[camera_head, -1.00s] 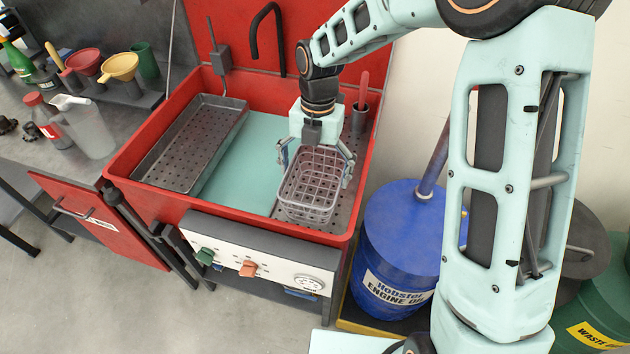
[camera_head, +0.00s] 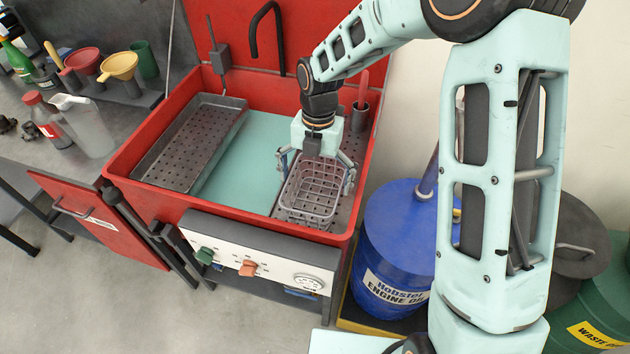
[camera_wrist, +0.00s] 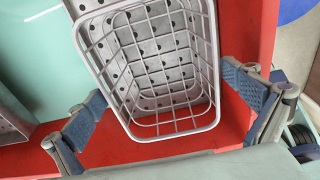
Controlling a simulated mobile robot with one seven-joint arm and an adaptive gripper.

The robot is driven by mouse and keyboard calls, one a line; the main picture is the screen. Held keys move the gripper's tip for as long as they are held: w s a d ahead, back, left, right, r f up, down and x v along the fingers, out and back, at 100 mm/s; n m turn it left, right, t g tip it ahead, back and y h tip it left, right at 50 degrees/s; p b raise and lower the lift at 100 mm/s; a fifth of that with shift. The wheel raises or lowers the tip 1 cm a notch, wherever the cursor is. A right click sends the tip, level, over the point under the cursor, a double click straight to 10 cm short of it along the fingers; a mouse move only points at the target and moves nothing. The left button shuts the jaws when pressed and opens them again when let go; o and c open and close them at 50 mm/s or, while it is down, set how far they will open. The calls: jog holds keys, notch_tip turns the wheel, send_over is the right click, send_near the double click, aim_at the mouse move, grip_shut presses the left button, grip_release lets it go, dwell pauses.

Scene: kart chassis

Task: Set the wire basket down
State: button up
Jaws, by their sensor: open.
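The wire basket (camera_head: 309,199) is grey and empty. It stands upright on the perforated shelf (camera_head: 347,203) at the right side of the red parts washer. My gripper (camera_head: 316,172) is open above and behind the basket, with a finger out to each side. In the wrist view, the fingers of my gripper (camera_wrist: 172,115) are spread wide on either side of the basket (camera_wrist: 150,70), with a gap on the left. Whether the right finger touches the rim is hard to tell. Perforated metal shows through the basket's mesh.
The red washer's rim (camera_head: 250,222) surrounds the basket. A perforated tray (camera_head: 192,143) lies at the left, with teal liquid (camera_head: 250,155) between. A cup with a red-handled tool (camera_head: 361,104) stands behind the basket at the right. A blue drum (camera_head: 400,235) stands right of the washer.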

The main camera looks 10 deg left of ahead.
notch_tip(320, 180, up, 12)
jog(key=w, duration=0.1)
jog(key=shift+w, duration=0.2)
jog(key=shift+d+r, duration=0.1)
dwell(0.4)
